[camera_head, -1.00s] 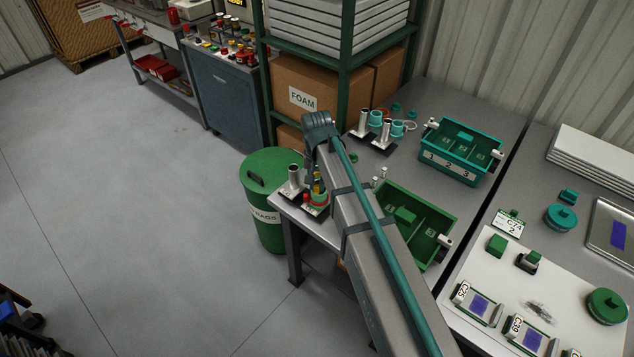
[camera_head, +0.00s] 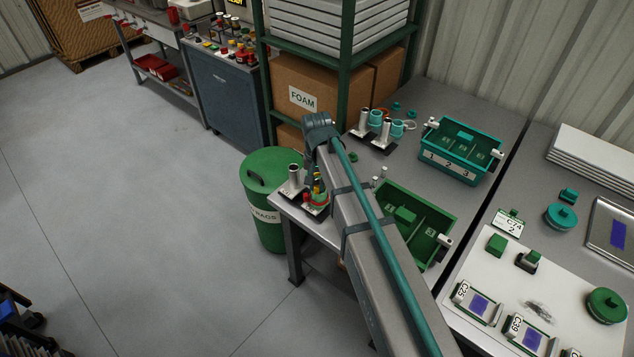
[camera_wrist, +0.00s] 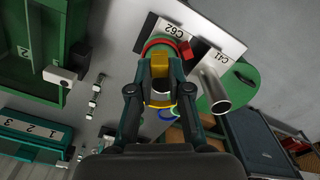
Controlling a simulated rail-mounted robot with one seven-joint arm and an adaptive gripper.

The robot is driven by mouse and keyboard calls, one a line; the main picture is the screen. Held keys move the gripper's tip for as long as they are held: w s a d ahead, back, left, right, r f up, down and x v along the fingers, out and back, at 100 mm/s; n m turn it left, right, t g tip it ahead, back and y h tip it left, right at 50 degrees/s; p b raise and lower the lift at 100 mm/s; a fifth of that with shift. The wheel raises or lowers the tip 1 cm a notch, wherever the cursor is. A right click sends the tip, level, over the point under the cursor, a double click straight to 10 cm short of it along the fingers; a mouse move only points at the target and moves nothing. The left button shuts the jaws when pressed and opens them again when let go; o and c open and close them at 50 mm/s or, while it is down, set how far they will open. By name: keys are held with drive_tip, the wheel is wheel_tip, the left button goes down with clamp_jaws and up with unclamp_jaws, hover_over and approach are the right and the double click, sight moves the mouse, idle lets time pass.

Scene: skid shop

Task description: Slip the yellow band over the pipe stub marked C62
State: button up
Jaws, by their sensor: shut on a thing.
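My gripper (camera_wrist: 161,92) is shut on the yellow band (camera_wrist: 160,103), with one finger on each side of it. The wrist view looks along the pipe stub marked C62, whose label (camera_wrist: 173,29) is on a white plate (camera_wrist: 212,35). A pale part of that stub (camera_wrist: 160,86) appears inside the yellow band; how far the band encloses it cannot be told. A red band (camera_wrist: 152,43) and a green piece lie lower, around the stub's base. The bare stub marked C41 (camera_wrist: 212,86) stands beside it. In the head view my arm hides much of this.
A green bin (camera_head: 272,170) stands on the floor beside the table corner. A green divided tray (camera_head: 425,240) and a teal tray (camera_head: 462,160) stand on the table. More pipe stubs (camera_head: 363,120) with teal bands are at the back. Small white-capped pegs lie near the green tray.

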drive_tip(key=shift+f+b, duration=0.5)
drive_tip(key=shift+f, duration=2.35)
idle(4.8)
drive_tip(key=shift+f, duration=0.3)
